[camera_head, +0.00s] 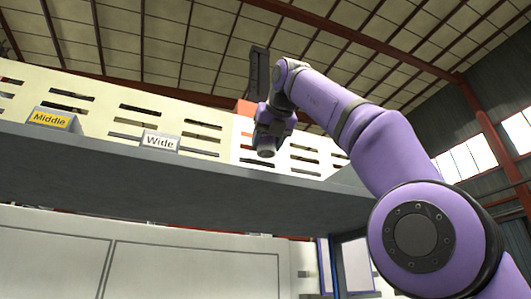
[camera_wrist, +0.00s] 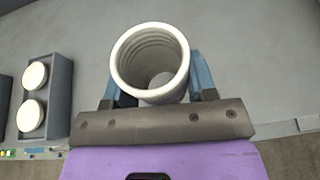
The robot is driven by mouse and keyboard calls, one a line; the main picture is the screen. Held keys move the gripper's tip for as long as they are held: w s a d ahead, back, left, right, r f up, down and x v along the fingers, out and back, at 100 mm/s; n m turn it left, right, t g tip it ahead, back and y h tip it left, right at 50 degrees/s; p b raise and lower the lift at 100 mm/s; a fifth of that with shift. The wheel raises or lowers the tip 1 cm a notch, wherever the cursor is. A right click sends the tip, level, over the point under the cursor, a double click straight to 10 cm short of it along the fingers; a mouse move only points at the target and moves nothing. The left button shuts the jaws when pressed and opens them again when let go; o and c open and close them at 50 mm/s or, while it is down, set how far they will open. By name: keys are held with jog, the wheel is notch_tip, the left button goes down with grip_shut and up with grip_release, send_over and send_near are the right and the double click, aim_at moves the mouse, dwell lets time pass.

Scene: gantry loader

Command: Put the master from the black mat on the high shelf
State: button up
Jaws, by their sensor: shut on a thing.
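In the wrist view my gripper (camera_wrist: 155,88) is shut on a white hollow cylinder (camera_wrist: 150,58), the likely master. Its open, ribbed mouth faces the camera, and the blue fingers press on its two sides. A broad grey surface (camera_wrist: 255,65) spreads behind it; whether the cylinder touches it I cannot tell. In the head view the high shelf (camera_head: 190,165) shows its grey underside and front edge, and my arm's end is up at shelf height near its right part. My fingers and the cylinder cannot be made out there. The black mat is not in view.
A grey block (camera_wrist: 58,95) with two white round tops stands left of the cylinder. The shelf edge carries a yellow "Middle" label (camera_head: 50,120) and a white "Wide" label (camera_head: 160,141). A slotted pale panel (camera_head: 110,100) rises behind. The grey surface right of the cylinder looks clear.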

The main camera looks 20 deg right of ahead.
jog(key=shift+s+a+f, duration=0.15)
jog(key=shift+a+f, duration=0.15)
jog(key=shift+d+f, duration=0.5)
jog(key=shift+f, duration=2.55)
jog(key=shift+w+f, duration=0.2)
jog(key=shift+f, duration=0.4)
jog(key=o, duration=1.3)
jog(key=v, duration=1)
jog(key=shift+s+r, duration=0.2)
jog(key=shift+s, duration=0.15)
